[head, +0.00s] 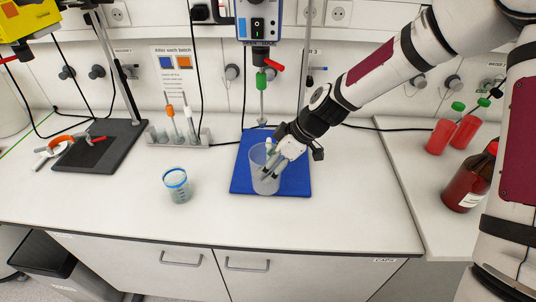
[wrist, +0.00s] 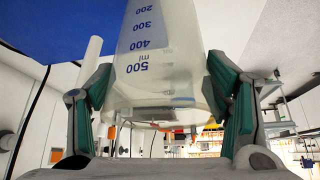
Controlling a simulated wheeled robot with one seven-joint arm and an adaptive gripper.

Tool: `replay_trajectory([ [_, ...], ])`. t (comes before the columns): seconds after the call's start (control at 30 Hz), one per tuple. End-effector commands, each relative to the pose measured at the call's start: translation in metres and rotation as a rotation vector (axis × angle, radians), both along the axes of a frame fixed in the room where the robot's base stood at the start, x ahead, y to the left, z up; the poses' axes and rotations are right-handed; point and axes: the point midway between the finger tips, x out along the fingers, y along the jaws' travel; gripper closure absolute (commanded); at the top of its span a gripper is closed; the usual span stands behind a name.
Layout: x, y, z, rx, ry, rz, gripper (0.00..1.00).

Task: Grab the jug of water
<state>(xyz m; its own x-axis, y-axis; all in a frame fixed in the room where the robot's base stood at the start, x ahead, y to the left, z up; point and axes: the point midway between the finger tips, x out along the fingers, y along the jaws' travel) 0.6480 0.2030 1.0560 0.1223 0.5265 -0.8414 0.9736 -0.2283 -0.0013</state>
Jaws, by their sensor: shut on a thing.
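A clear, translucent jug (head: 265,184) stands on the blue mat (head: 297,182) in the head view. In the wrist view the jug (wrist: 155,50) shows dark blue volume marks up to 500 and fills the space between the fingers. My gripper (head: 273,163) is shut on the jug near its upper part, one finger on each side in the wrist view (wrist: 160,100). I cannot tell from the frames how much water it holds. The jug looks upright and seems to rest on the mat.
A smaller blue-rimmed beaker (head: 177,188) with liquid stands to the left. A overhead stirrer (head: 258,22) hangs behind the mat. A grey rack (head: 178,136), a dark stand base (head: 100,147) and red bottles (head: 440,137) stand farther off.

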Motion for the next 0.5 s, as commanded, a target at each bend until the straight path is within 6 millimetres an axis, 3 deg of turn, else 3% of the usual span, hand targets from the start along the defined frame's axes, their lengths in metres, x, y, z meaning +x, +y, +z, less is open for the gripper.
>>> replay_trajectory([
  [0.5, -0.045, -0.006, 0.005, -0.001, -0.002, 0.000, 0.77],
])
